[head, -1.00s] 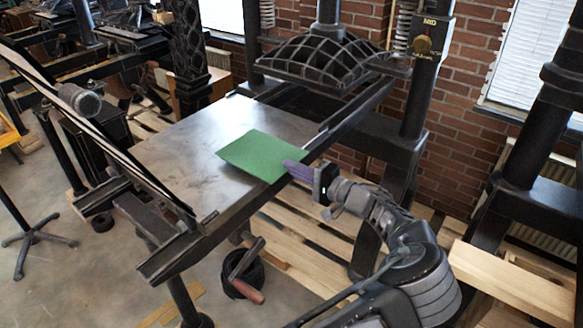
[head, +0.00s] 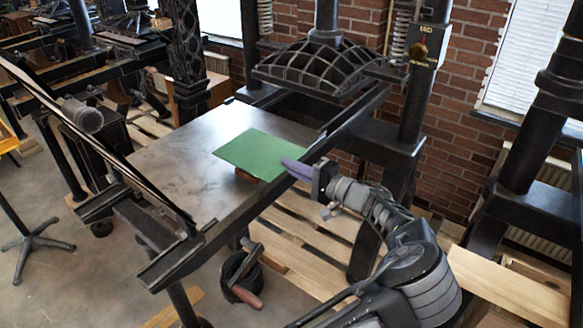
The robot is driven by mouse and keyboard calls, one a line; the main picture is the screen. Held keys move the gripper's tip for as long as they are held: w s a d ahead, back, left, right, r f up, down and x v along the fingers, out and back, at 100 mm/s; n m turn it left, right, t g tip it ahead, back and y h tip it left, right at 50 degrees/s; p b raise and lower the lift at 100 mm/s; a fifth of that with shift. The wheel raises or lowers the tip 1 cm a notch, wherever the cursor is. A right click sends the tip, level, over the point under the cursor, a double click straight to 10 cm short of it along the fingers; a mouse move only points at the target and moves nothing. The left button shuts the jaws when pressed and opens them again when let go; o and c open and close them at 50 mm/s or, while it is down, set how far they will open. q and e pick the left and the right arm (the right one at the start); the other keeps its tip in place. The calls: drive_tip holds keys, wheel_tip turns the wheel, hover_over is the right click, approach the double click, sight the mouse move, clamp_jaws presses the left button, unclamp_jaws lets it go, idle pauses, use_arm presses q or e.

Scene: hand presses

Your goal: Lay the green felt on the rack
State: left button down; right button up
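The green felt (head: 257,152) is a flat, stiff-looking sheet over the right part of the grey metal press bed (head: 175,165). The felt looks held a little above the bed, roughly level. A small reddish-brown thing (head: 244,176) shows under its front edge; the rest of it is hidden. I cannot make out a rack for certain.
A black ribbed press head (head: 325,70) hangs behind the bed. A black tilted frame (head: 120,150) rises along the bed's left side. Pale boards (head: 510,290) lie at right. The bed's left part is bare.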

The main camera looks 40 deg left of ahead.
use_arm(q)
drive_tip(key=shift+d, duration=0.1)
